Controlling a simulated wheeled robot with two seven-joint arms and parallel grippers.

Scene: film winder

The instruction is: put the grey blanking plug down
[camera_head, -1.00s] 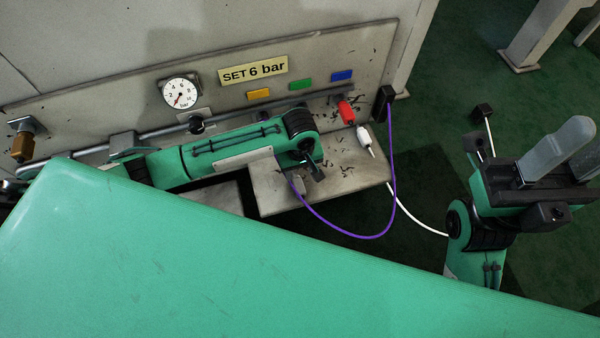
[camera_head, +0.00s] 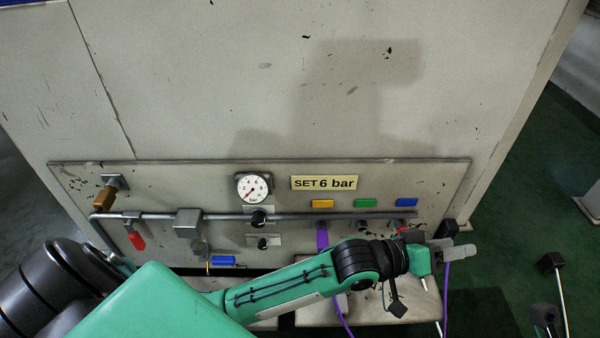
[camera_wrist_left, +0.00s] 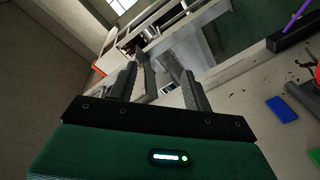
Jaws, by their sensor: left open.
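My left gripper (camera_head: 460,252) reaches in from the left, past the right end of the fittings panel, with its grey fingers pointing right. In the left wrist view its fingers (camera_wrist_left: 162,82) stand apart, and I see no plug clearly between them. A small grey piece (camera_head: 341,302) is on the shelf below my forearm, by the purple hose; the arm partly hides it. I cannot tell whether it is the grey blanking plug. My right gripper is not in the present views.
The panel carries a gauge (camera_head: 253,187), a SET 6 bar label (camera_head: 324,183), a pipe (camera_head: 160,216) and yellow, green and blue tags. A black block (camera_head: 447,229) is close behind my left wrist. The shelf (camera_head: 375,310) has bare room.

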